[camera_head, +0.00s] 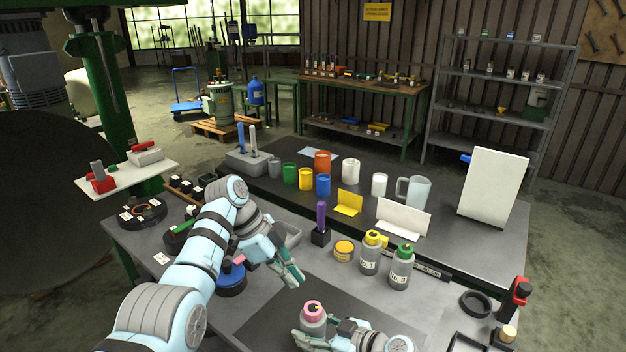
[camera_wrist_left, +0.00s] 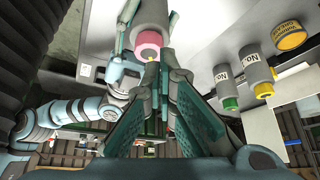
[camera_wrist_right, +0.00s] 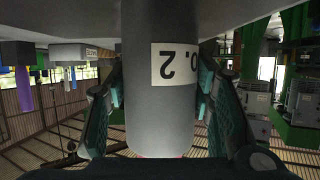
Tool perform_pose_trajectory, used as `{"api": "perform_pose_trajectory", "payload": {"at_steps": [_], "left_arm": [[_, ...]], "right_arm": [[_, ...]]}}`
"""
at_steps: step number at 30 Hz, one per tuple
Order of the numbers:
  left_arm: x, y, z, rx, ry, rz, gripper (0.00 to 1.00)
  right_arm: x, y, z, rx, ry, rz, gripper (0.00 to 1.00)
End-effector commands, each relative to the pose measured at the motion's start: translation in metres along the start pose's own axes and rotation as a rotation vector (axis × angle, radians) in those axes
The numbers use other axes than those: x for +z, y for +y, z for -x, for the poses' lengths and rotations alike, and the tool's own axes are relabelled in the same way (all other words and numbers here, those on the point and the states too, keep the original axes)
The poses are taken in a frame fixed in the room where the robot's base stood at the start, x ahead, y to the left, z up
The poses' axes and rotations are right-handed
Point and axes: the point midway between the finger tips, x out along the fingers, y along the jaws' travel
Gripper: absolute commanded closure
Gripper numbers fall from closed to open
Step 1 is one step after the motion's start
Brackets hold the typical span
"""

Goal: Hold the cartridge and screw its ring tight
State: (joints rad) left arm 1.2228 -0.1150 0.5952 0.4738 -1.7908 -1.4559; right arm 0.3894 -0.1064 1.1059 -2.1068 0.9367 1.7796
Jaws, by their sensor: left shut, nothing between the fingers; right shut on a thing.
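The grey cartridge (camera_head: 312,325) with a pink ring (camera_head: 313,308) and a small yellow tip stands upright at the front of the table. My right gripper (camera_head: 312,340) is shut on its body. In the right wrist view the cartridge (camera_wrist_right: 160,100) fills the space between the fingers, its upside-down label partly readable as "0.2". My left gripper (camera_head: 292,278) is shut and empty, above and behind the cartridge, apart from the ring. In the left wrist view the pink ring (camera_wrist_left: 147,42) shows just beyond my left fingertips (camera_wrist_left: 166,75).
Two more grey cartridges, one yellow-topped (camera_head: 371,258) and one green-topped (camera_head: 400,272), stand to the right behind the held one. A yellow tin (camera_head: 344,251) and a black holder (camera_head: 320,237) with a purple-handled tool are near. Dark mat (camera_head: 270,325) lies clear at front left.

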Motion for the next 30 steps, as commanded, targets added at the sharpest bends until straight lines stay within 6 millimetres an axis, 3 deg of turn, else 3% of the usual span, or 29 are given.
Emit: {"api": "perform_pose_trajectory", "payload": {"at_steps": [5,8,15,24,30], "left_arm": [[0.001,0.001,-0.003,0.005,0.001,0.002,1.00],[0.004,0.008,-0.017,0.008,0.010,-0.003,1.00],[-0.006,0.023,0.003,-0.008,0.002,-0.008,1.00],[0.017,0.025,-0.037,0.001,0.001,0.002,1.00],[0.026,0.024,-0.054,0.000,0.000,0.001,1.00]], "right_arm": [[0.000,0.000,0.000,0.000,0.000,0.001,0.99],[0.000,0.000,0.000,0.000,0.000,0.001,0.99],[0.000,0.000,0.000,0.000,0.000,0.001,0.99],[0.000,0.000,0.000,0.000,0.000,0.001,0.99],[0.000,0.000,0.000,0.001,0.000,0.001,0.99]]}}
